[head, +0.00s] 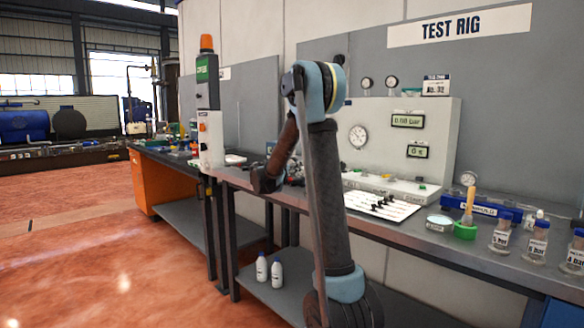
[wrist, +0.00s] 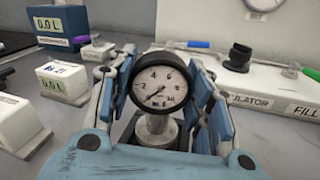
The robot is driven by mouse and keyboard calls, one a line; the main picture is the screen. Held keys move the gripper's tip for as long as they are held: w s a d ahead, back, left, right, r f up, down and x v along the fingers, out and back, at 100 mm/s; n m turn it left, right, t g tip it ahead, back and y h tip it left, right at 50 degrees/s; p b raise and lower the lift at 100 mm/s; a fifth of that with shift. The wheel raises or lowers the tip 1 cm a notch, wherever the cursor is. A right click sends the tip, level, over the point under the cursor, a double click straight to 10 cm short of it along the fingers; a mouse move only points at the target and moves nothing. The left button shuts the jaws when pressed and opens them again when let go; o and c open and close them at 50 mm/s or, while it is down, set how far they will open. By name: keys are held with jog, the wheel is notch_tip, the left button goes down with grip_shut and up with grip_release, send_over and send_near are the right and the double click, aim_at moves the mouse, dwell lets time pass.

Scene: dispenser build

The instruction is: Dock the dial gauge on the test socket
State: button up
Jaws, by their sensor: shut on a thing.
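The dial gauge (wrist: 160,83), with a white face, black rim and pale stem, stands upright in the wrist view. My gripper (wrist: 162,72) has its blue fingers on both sides of the gauge and is shut on it. The lower end of the stem is partly hidden by the gripper. A black upright fitting (wrist: 238,56) rises from a white box to the right of the gauge, apart from it. I cannot tell whether this is the test socket. In the head view my arm hangs over the bench, and the held gauge cannot be made out.
A green cup (head: 465,230) and several labelled bottles (head: 502,236) are at the bench's right. Open red floor (head: 100,230) lies left.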

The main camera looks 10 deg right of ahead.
jog(key=shift+f, duration=0.35)
jog(key=o, duration=0.9)
jog(key=shift+v, duration=5.6)
jog(key=shift+d, duration=0.1)
